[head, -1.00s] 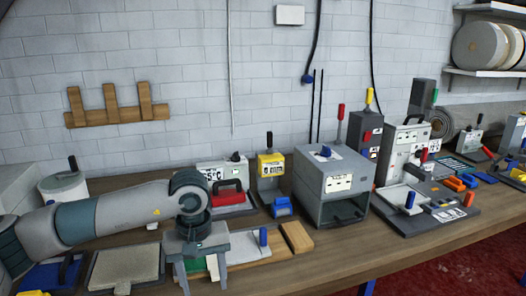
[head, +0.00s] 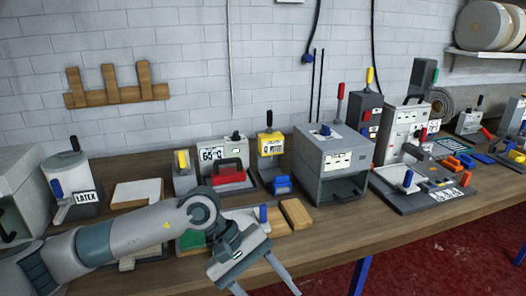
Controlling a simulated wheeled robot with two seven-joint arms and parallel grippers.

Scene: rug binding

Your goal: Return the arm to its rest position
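My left arm (head: 130,228) comes in from the left, low over the front of the workbench (head: 330,224). Its gripper (head: 266,286) is at the bottom centre, near the bench's front edge. The two fingers are spread apart and point down towards the lower edge of the picture. I see nothing between them; one fingertip is close to the picture's lower edge. My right arm and gripper are not in view.
Behind the arm stand a LATEX container (head: 75,185), a 65°C device with a red part (head: 228,174), a yellow-fronted device (head: 270,146) and a large grey box (head: 333,160). A wooden block (head: 296,214) lies right of the gripper. Bare bench top lies further right.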

